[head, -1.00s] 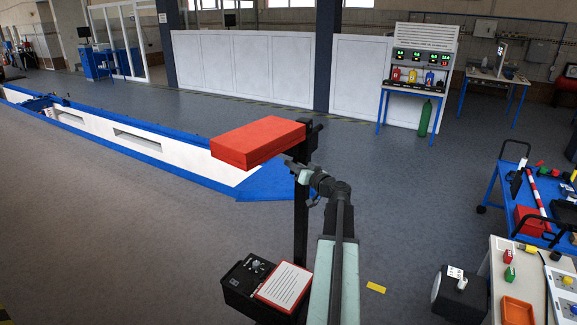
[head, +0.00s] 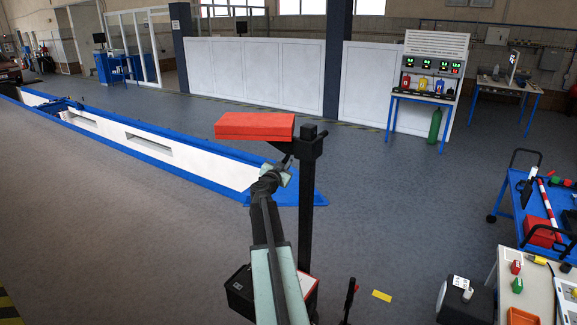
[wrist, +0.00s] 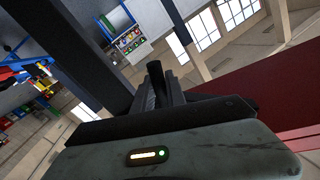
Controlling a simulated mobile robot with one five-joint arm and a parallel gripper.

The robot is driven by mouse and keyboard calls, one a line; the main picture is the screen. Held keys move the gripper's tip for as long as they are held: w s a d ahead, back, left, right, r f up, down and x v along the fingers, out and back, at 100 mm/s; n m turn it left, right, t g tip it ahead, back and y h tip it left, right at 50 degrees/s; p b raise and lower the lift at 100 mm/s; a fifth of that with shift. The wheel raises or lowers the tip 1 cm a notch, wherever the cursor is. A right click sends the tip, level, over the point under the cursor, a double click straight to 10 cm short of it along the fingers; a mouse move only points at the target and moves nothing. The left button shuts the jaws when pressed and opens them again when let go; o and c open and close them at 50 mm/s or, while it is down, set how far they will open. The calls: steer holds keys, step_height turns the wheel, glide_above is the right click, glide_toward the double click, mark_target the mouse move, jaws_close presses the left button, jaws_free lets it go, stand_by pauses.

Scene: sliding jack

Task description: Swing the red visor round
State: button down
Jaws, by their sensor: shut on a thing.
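The red visor (head: 254,126) is a flat red box at the top of a black upright post (head: 306,185). It points left from the post in the head view. My gripper (head: 281,163) is just below the visor, left of the post. In the wrist view its jaws (wrist: 166,92) are shut on a dark handle (wrist: 154,72). The visor's dark red side (wrist: 265,92) fills the right of the wrist view. The black post (wrist: 82,58) crosses the upper left. My arm hides part of the post's base.
A long blue-edged white pit or ramp (head: 165,147) runs left behind the post. A blue trolley (head: 515,190) and a pale table (head: 515,270) with small items stand at the right. A bench with gauges (head: 430,85) is at the back.

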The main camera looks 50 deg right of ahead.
steer(key=shift+w+d+m+g+h, duration=0.15)
steer(key=shift+w+d+m+g, duration=0.3)
steer(key=shift+m+g, duration=0.45)
steer(key=shift+w+d+m+g+h, duration=0.1)
steer(key=shift+w+d+m+g, duration=0.35)
steer(key=shift+g, duration=0.8)
steer(key=shift+w+d+m+g+h, duration=0.2)
steer(key=shift+d+m+g, duration=0.35)
steer(key=shift+m+g, duration=0.4)
steer(key=shift+g, duration=0.3)
steer(key=c, duration=1.4)
jaws_free()
steer(key=shift+o, duration=0.2)
steer(key=shift+s, duration=0.1)
steer(key=a, duration=0.7)
steer(key=shift+w+a, duration=0.35)
steer(key=shift+w, duration=0.05)
